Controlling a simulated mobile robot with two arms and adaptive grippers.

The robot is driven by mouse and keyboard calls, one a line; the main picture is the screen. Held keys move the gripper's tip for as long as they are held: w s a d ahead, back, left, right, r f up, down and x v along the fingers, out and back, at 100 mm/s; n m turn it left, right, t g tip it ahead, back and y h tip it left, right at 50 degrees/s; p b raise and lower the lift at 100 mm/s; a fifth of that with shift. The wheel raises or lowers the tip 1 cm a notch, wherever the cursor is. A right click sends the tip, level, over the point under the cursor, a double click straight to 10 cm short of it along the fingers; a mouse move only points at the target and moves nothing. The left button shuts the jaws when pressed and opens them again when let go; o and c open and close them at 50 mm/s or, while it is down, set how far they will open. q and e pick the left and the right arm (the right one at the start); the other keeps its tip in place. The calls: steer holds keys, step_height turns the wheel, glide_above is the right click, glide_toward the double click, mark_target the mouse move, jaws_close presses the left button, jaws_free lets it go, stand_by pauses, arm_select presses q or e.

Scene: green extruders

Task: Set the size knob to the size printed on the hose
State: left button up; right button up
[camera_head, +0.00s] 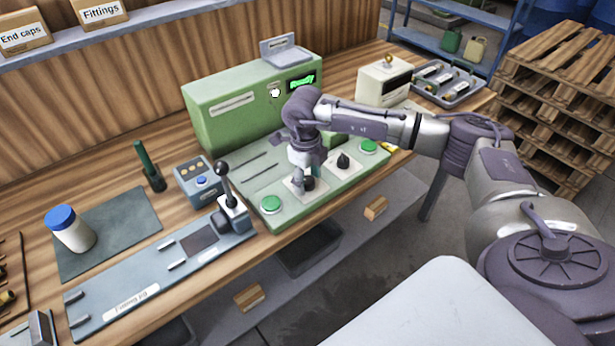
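The green machine (208,113) stands on the bench, with a lit display (302,82) that seems to read "Ready". Its sloped front panel has two dark knobs on white plates. The left knob (309,184) is partly hidden by my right gripper (304,181), which points down right at it. I cannot tell whether the fingers grip the knob. The right knob (343,161) stands free. The knob markings are too small to read. I cannot make out a hose or its printed size. My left gripper is out of view.
A cream box (384,82) and a parts tray (440,92) stand at the right.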

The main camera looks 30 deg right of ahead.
steer(key=c, duration=0.9)
steer(key=shift+m, duration=0.4)
steer(key=m+b, duration=0.1)
steer(key=m, duration=0.2)
steer(key=shift+w, duration=0.1)
steer(key=m, duration=0.4)
steer(key=shift+b, duration=0.3)
steer(key=m, duration=0.6)
steer(key=shift+r+g, duration=0.1)
steer(key=shift+g, duration=0.2)
steer(key=m+p, duration=0.1)
steer(key=m, duration=0.5)
steer(key=shift+w+d, duration=0.1)
